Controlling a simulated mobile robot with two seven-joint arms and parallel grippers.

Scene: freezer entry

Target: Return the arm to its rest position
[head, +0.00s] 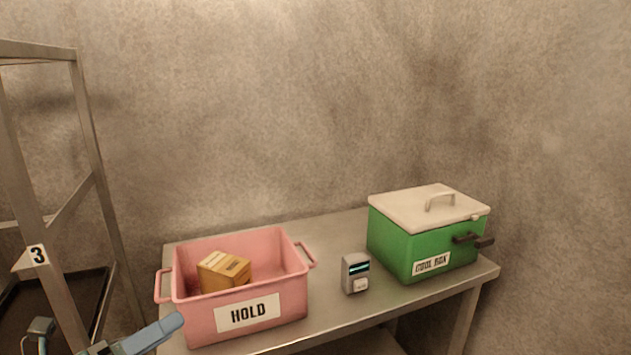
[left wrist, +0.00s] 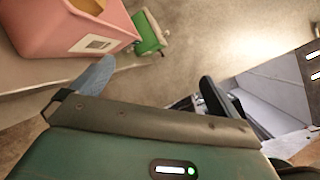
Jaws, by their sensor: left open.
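My left gripper (head: 145,338) shows at the bottom left of the head view, with one blue-grey finger in front of the pink HOLD bin's lower left corner. In the left wrist view the gripper (left wrist: 154,87) has its two fingers wide apart, with nothing between them. The pink HOLD bin (head: 202,322) stands on the metal table, and a small tan carton (head: 222,270) sits inside it. The bin also shows at the upper left of the left wrist view (left wrist: 60,30), apart from the fingers. My right gripper is in neither view.
The metal table (head: 335,235) also holds a small grey device (head: 356,273) and a green cool box (head: 395,245) with its pale lid on. A metal rack (head: 85,130) marked 3 stands at the left, close to my left gripper in the picture. Bare walls stand behind.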

